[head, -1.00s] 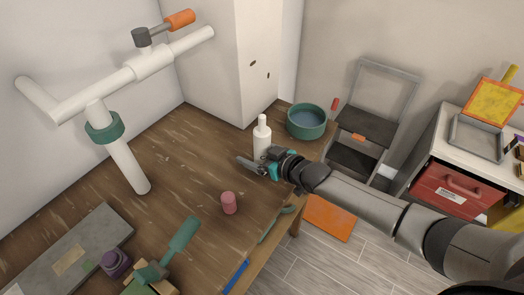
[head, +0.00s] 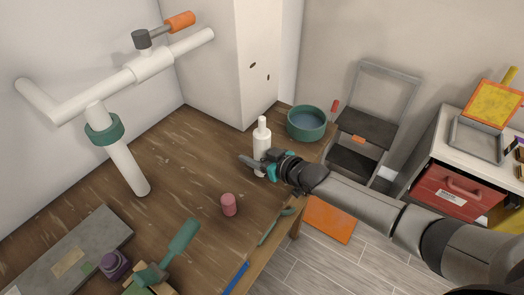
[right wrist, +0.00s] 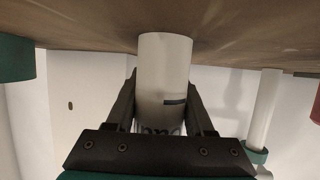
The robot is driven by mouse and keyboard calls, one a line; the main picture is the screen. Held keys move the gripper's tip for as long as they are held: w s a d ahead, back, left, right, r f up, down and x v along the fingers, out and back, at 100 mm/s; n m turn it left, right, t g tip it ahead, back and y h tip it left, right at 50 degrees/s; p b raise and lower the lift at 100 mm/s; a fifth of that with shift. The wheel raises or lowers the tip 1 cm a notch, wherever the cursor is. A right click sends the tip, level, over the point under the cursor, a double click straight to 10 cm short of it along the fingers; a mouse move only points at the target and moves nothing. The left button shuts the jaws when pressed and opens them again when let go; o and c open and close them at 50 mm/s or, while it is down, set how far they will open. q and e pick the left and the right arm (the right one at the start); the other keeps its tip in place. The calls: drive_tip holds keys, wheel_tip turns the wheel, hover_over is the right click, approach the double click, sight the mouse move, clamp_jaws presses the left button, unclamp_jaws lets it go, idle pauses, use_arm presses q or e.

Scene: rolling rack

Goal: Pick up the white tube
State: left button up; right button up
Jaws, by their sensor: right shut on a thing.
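The white tube (head: 262,138), a bottle-like shape with a narrow neck and cap, is upright at the back right of the wooden table. My right gripper (head: 259,166) is shut on its lower part, coming in from the right. In the right wrist view the tube (right wrist: 163,65) sits between the two dark fingers (right wrist: 163,105), with dark print on its side partly hidden by the gripper. That view appears upside down, with the tabletop at the top. I cannot tell whether the tube's base touches the table. My left gripper is not in view.
A teal bowl (head: 306,123) stands close behind and right of the tube. A pink cylinder (head: 229,204) stands nearer the front. A white pipe frame (head: 125,165) with a teal collar rises at left. Tools and a grey plate (head: 70,252) lie at front left. The table's middle is clear.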

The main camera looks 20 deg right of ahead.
drive_tip(key=shift+r, duration=0.1)
clamp_jaws()
drive_tip(key=shift+r, duration=0.7)
wheel_tip(320, 180, up, 19)
drive_tip(key=p, duration=0.4)
drive_tip(key=shift+f, duration=0.2)
